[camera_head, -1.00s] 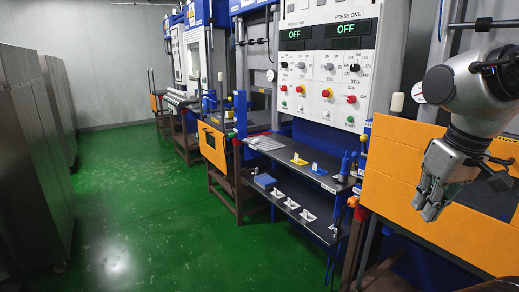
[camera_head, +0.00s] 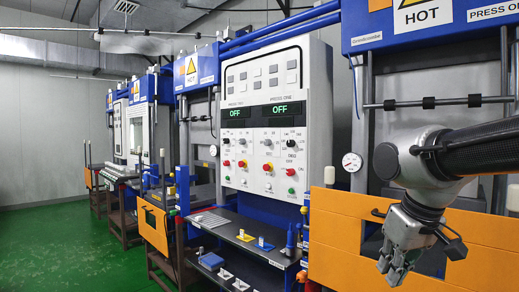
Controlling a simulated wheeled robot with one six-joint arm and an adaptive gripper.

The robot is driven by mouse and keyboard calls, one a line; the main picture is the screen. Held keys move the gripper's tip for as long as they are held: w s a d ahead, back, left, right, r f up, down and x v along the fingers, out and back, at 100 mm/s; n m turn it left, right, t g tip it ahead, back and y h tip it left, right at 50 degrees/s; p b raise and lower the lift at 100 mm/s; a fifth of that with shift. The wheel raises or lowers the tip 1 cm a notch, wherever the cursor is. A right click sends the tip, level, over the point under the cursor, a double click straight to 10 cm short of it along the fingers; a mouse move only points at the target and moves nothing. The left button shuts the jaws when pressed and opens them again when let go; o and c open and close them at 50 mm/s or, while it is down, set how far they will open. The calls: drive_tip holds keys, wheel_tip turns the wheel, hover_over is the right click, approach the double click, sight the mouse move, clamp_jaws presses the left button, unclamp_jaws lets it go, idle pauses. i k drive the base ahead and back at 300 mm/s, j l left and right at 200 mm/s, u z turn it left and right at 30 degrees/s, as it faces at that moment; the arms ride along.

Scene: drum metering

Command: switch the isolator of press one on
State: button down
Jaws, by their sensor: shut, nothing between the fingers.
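A white control panel (camera_head: 318,85) stands upright in the middle of the head view. Its right column is labelled press one, with a green "OFF" display (camera_head: 288,109). Below are a black rotary knob (camera_head: 290,145), a red control (camera_head: 290,172) and a green button (camera_head: 291,190). A red-and-yellow knob (camera_head: 268,167) is to their left. The small lettering does not show clearly which control is the isolator. My gripper (camera_head: 394,271) is shut and empty, pointing down at the right, in front of an orange panel and apart from the controls.
A dark shelf (camera_head: 232,232) with small coloured parts juts out below the controls. A gauge (camera_head: 352,162) and the orange panel (camera_head: 335,235) stand between the controls and my gripper. Green floor (camera_head: 60,240) lies clear at the left.

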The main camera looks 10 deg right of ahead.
sight(290, 172)
drive_tip(key=i+j+u, duration=0.2)
drive_tip(key=i, duration=0.3)
drive_tip(key=i+j+u, duration=0.15)
drive_tip(key=i+j, duration=0.15)
drive_tip(key=i, duration=0.25)
